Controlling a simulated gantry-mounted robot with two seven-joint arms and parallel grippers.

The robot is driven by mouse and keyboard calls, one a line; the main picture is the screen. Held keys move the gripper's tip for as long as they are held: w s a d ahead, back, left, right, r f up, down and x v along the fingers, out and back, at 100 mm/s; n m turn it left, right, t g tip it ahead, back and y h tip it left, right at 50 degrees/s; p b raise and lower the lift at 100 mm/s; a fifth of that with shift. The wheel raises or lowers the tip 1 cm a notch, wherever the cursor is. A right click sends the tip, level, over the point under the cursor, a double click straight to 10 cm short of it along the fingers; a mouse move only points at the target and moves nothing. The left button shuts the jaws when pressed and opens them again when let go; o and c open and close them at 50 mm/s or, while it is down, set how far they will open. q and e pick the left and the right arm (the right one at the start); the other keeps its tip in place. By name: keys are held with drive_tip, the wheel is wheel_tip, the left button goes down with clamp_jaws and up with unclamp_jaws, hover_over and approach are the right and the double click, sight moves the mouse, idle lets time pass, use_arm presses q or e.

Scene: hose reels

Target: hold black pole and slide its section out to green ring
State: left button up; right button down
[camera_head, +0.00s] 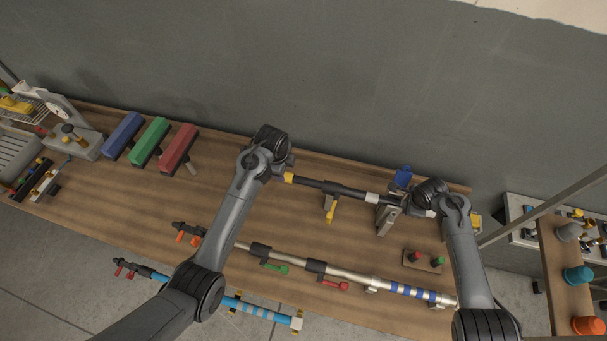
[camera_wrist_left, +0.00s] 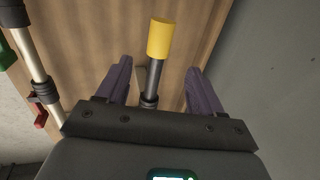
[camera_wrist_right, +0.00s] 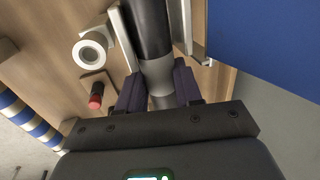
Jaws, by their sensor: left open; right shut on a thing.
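The black pole (camera_head: 345,190) lies along the back of the wooden table, with a yellow end (camera_head: 289,178) at left, a yellow lever clamp (camera_head: 330,212) and a light band (camera_head: 372,198). My left gripper (camera_wrist_left: 160,72) is open, its fingers on either side of the thin black section behind the yellow tip (camera_wrist_left: 160,38), with gaps showing. My right gripper (camera_wrist_right: 158,88) is shut on the grey part of the pole (camera_wrist_right: 148,25) near its right end. In the head view my wrists partly hide both grippers. I cannot make out a green ring on the pole.
A silver pole (camera_head: 335,272) with green and red levers lies in front, and a blue pole (camera_head: 255,308) nearer still. Blue, green and red blocks (camera_head: 150,142) stand at left. A metal stand (camera_head: 388,220) is beside the pole.

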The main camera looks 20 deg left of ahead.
sight(287, 175)
use_arm(q)
drive_tip(key=x, duration=1)
drive_tip(key=shift+c, duration=0.3)
clamp_jaws()
